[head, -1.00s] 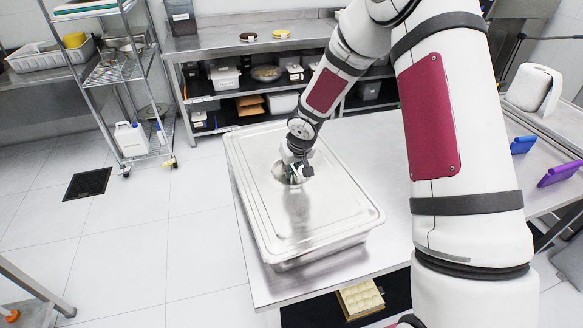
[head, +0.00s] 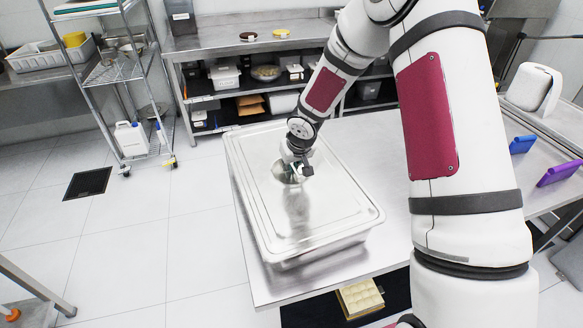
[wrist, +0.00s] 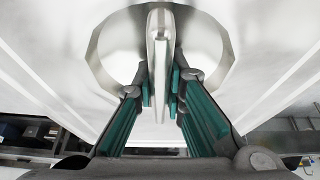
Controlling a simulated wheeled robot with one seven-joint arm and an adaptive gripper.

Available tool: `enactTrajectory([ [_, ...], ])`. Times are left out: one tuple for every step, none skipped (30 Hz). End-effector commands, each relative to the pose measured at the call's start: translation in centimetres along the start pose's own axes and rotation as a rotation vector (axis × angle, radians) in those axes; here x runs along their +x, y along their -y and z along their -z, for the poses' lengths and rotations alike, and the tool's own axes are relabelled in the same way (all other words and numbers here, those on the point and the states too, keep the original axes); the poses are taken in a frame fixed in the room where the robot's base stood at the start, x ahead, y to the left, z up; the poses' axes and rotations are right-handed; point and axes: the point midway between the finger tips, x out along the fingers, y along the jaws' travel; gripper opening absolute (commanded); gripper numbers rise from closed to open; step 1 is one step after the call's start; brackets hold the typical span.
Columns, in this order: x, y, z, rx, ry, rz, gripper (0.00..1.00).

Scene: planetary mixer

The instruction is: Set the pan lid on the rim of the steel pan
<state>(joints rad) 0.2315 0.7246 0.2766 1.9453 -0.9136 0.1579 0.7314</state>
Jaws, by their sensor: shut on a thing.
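The pan lid (head: 329,194) is a large rectangular steel lid with a recessed round dish and a handle in it. It lies over the steel pan (head: 318,250) on the table, and its edges look roughly lined up with the pan's rim. Whether it touches the rim all round I cannot tell. My gripper (head: 291,174) is at the recess, reaching down from above. In the wrist view its two green-padded fingers (wrist: 160,100) are closed on the upright lid handle (wrist: 160,55). Most of the pan is hidden under the lid.
The steel table (head: 375,150) has free room right of and behind the pan. A back counter (head: 215,45) with shelves of containers stands behind. A wire rack (head: 120,75) is at the left. Blue (head: 522,144) and purple (head: 560,173) items lie on a right-hand counter.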

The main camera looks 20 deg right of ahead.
Motion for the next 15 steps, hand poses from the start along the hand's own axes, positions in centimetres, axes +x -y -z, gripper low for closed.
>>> enactTrajectory([
  [-0.08, -0.01, 0.14, 0.000, -0.003, 0.000, 0.00],
  [-0.08, -0.01, 0.14, 0.000, -0.003, 0.000, 0.00],
  [-0.08, -0.01, 0.14, 0.000, -0.003, 0.000, 0.00],
  [-0.08, -0.01, 0.14, 0.000, -0.003, 0.000, 0.00],
  [-0.08, -0.01, 0.14, 0.000, -0.003, 0.000, 0.00],
  [-0.08, -0.01, 0.13, 0.000, -0.003, 0.000, 0.00],
  [-0.09, -0.01, 0.13, 0.000, -0.003, 0.000, 0.00],
  [-0.09, -0.01, 0.12, 0.000, -0.003, 0.000, 0.00],
  [-0.10, -0.03, 0.12, 0.000, -0.003, -0.001, 0.00],
  [-0.10, -0.05, 0.12, 0.000, -0.003, -0.001, 0.00],
  [-0.09, -0.06, 0.12, 0.000, -0.003, -0.001, 0.00],
  [-0.09, -0.06, 0.13, 0.000, -0.003, -0.001, 0.00],
  [-0.08, -0.07, 0.13, 0.000, -0.003, -0.001, 0.00],
  [-0.08, -0.06, 0.13, 0.000, -0.003, -0.001, 0.00],
  [-0.08, -0.06, 0.13, 0.000, -0.003, -0.001, 0.18],
])
